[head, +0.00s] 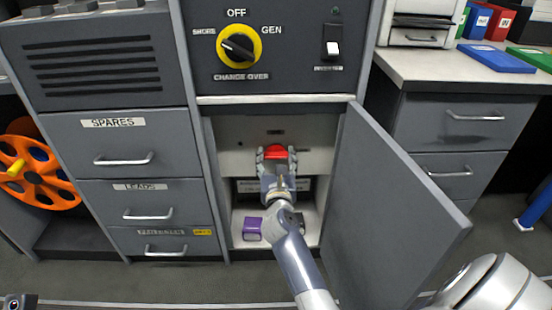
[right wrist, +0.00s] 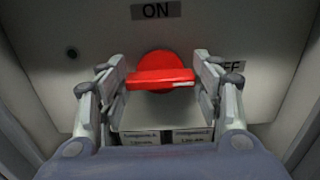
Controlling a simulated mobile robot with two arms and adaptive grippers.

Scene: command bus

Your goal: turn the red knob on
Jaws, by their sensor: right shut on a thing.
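The red knob (head: 277,152) is on the back panel inside the open cabinet compartment. In the right wrist view the knob (right wrist: 160,79) has a round base and a bar handle lying level, with a white mark at its right end. An ON label (right wrist: 156,10) is above it, and a partly covered OFF label (right wrist: 231,67) is to its right. My right gripper (head: 277,158) reaches into the compartment and is shut on the red knob, with its fingers (right wrist: 161,82) at the two ends of the bar. My left gripper does not show clearly.
The grey cabinet door (head: 390,220) stands open to the right of my right arm. A purple object (head: 252,229) lies on the compartment floor. A yellow and black change-over switch (head: 239,46) is above. Drawers (head: 125,160) stand to the left, a white-topped desk (head: 440,68) to the right.

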